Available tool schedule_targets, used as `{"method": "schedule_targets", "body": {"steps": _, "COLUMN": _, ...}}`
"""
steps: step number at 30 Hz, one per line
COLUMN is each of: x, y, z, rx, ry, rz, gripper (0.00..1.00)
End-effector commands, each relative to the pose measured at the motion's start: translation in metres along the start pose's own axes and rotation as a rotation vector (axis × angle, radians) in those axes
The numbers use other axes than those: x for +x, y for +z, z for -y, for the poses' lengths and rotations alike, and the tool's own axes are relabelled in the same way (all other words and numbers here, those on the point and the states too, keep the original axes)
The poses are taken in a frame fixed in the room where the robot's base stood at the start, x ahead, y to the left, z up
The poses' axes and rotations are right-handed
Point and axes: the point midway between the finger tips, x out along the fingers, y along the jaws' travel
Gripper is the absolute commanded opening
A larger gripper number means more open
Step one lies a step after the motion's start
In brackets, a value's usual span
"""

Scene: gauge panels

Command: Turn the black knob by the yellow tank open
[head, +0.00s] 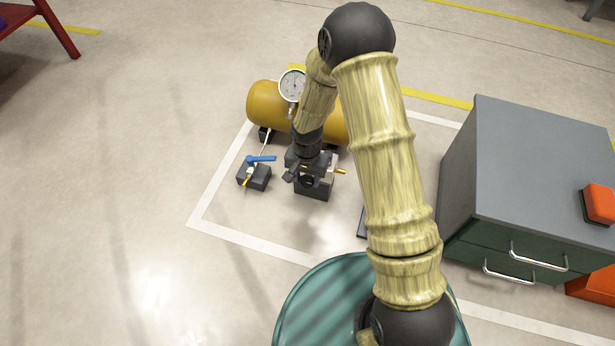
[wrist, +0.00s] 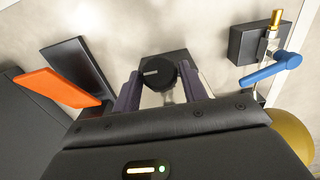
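The black knob (wrist: 158,73) is a round dark disc with a pale mark, in the upper middle of the wrist view. My gripper (wrist: 159,72) is open, with one dark finger on each side of the knob; I cannot tell whether either finger touches it. In the head view my gripper (head: 303,174) points down over a dark valve block (head: 316,190) in front of the yellow tank (head: 266,102). My arm hides part of the tank. The tank's edge also shows at the lower right of the wrist view (wrist: 293,134).
A blue lever valve (head: 261,159) stands on a black block left of my gripper. A white dial gauge (head: 292,85) is at the tank. In the wrist view an orange lever (wrist: 56,85) lies at left. A grey-topped cabinet (head: 540,165) stands right.

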Motion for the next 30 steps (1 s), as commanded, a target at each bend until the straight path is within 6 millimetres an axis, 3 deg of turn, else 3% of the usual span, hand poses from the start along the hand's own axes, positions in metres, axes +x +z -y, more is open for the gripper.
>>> {"method": "schedule_targets", "body": {"steps": 1, "x": 0.0000, "y": 0.0000, "z": -0.0001, "rx": 0.000, "ry": 0.000, "rz": 0.000, "gripper": 0.33}}
{"method": "schedule_targets", "body": {"steps": 4, "x": 0.0000, "y": 0.0000, "z": -0.0002, "rx": 0.000, "ry": 0.000, "rz": 0.000, "gripper": 0.15}}
{"method": "schedule_targets", "body": {"steps": 17, "x": -0.0024, "y": 0.0009, "z": 0.0013, "rx": -0.040, "ry": 0.046, "rz": 0.001, "gripper": 0.15}}
{"method": "schedule_targets", "body": {"steps": 30, "x": -0.0051, "y": 0.0021, "z": 0.0062, "rx": -0.236, "ry": 0.279, "rz": 0.000, "gripper": 0.15}}
